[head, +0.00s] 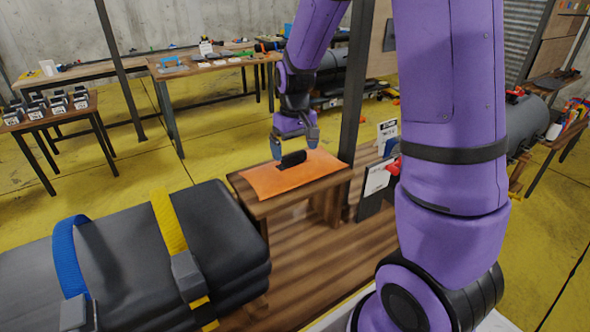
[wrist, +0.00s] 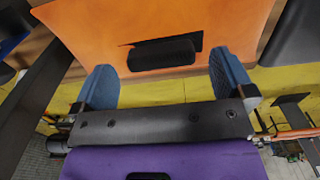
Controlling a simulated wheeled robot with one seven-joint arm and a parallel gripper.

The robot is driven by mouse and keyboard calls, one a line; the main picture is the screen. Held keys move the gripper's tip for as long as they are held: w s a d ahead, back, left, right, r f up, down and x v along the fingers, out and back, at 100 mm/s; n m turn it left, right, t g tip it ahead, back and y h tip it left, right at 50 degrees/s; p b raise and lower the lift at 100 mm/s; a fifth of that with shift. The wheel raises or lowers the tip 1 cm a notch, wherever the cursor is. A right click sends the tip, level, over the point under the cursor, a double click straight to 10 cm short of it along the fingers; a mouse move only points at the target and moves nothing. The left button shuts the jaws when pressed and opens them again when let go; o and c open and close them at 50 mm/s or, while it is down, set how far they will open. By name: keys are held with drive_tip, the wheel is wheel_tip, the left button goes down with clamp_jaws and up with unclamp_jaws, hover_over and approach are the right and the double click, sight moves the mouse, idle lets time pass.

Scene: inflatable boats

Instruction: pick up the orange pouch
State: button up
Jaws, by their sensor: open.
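The orange pouch (head: 297,178) lies flat on a small wooden stand in the middle of the head view. A black handle-like piece (head: 291,159) sits on its top. In the wrist view the orange pouch (wrist: 110,25) fills the upper part, with the black piece (wrist: 162,53) near its lower edge. My gripper (head: 291,154) is over the pouch, with its fingers pointing down near the black piece. In the wrist view the blue fingers of my gripper (wrist: 165,80) are spread wide apart, and nothing is held between them. Whether the fingertips touch the pouch cannot be told.
The wooden stand (head: 258,207) is next to a dark upright post (head: 355,85). Black folded boats with blue and yellow straps (head: 130,260) lie at the left front. Dark boards and a white sign (head: 378,178) stand right of the stand. Tables (head: 205,68) stand behind on open yellow floor.

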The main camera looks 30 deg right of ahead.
sight(295, 154)
drive_tip(key=shift+f, duration=1.5)
drive_tip(key=c, duration=1)
drive_tip(key=shift+r, duration=0.2)
